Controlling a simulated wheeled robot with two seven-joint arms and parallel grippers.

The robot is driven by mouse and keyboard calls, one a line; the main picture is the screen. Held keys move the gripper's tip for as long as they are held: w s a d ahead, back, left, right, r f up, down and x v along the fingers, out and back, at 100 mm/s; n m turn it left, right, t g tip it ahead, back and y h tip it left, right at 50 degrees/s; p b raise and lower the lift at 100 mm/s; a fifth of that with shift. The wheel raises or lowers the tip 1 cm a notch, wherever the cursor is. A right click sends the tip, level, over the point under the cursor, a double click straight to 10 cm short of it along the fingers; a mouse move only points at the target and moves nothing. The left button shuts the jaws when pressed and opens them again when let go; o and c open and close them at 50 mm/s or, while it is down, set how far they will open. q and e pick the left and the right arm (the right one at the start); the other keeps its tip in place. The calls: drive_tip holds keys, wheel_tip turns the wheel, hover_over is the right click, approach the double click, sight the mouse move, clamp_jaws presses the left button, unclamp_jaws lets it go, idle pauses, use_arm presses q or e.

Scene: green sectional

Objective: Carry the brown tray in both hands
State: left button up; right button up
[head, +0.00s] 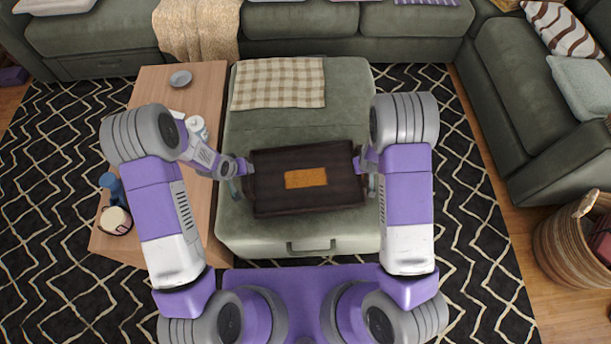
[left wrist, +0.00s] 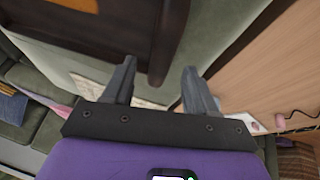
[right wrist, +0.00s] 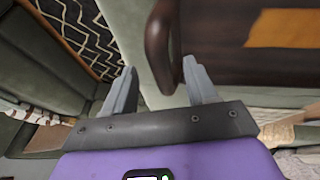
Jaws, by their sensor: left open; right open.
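The brown tray (head: 275,200) lies on the green ottoman (head: 290,130), with an orange-brown rectangular panel (head: 306,178) at its middle. My left gripper (head: 240,169) is at the tray's left end, and my right gripper (head: 367,168) is at its right end. In the left wrist view, the tray's dark end handle (left wrist: 172,40) reaches between the open fingers (left wrist: 157,72). In the right wrist view, the other curved handle (right wrist: 158,45) shows between the open fingers (right wrist: 158,70). Neither gripper is closed on a handle; I cannot tell whether the fingers touch them.
A checked cloth (head: 279,83) lies on the ottoman behind the tray. Green sofas stand behind and right; a woven basket (head: 570,250) is far right.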

use_arm(q)
drive_tip(key=x, duration=0.5)
drive_tip(key=shift+w+f, duration=0.2)
drive_tip(key=shift+f, duration=0.2)
use_arm(e)
drive_tip(key=x, duration=0.5)
drive_tip(key=shift+w+f, duration=0.2)
drive_tip(key=shift+f, duration=0.2)
use_arm(q)
clamp_jaws()
use_arm(e)
clamp_jaws()
use_arm(q)
drive_tip(key=shift+r, duration=0.1)
